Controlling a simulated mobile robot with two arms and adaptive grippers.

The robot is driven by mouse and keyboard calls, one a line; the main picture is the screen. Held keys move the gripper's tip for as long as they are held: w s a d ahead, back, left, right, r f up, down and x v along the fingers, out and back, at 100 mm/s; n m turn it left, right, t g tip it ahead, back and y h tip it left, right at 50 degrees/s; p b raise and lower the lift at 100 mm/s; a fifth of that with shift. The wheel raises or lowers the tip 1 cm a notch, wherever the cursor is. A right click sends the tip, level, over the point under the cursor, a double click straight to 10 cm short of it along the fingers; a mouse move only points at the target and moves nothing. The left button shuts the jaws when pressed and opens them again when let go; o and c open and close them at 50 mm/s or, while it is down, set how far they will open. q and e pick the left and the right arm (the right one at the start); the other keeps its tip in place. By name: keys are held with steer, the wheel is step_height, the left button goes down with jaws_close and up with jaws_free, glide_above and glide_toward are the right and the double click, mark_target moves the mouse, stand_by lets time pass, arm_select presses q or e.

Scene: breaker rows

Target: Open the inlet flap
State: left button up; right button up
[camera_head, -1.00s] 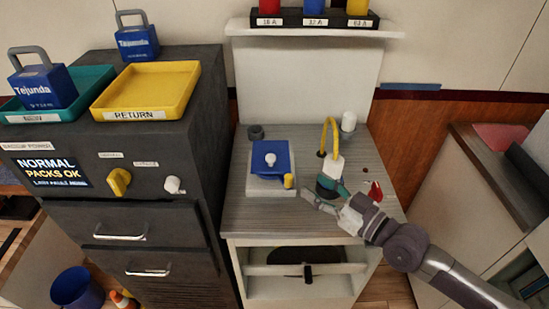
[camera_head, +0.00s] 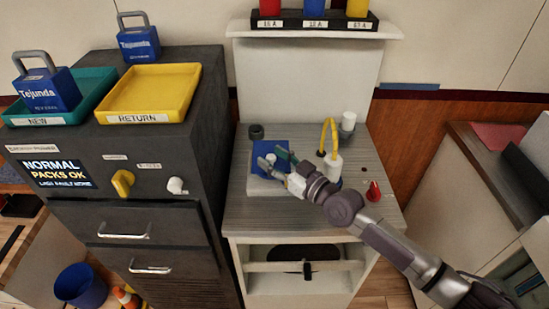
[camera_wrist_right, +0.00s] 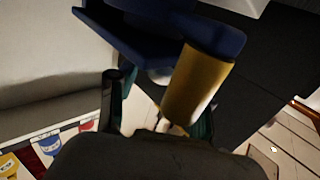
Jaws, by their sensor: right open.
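The blue flap (camera_head: 259,147) lies flat on a pale square base (camera_head: 254,187) on the counter. In the right wrist view, a yellow handle (camera_wrist_right: 196,82) on the blue part (camera_wrist_right: 155,37) appears between the spread fingers of the gripper (camera_wrist_right: 160,103). I cannot tell whether the fingers touch it. In the head view my gripper hides the yellow piece and the flap's right front. My left gripper is out of view.
A white bottle with a yellow tube (camera_head: 332,160) stands close right of my gripper. A red switch (camera_head: 374,191) is on the counter further right. A dark cabinet with a yellow tray (camera_head: 150,90) stands at left. The counter's front left is clear.

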jaws_close()
steer(key=shift+r, duration=0.1)
stand_by(0.3)
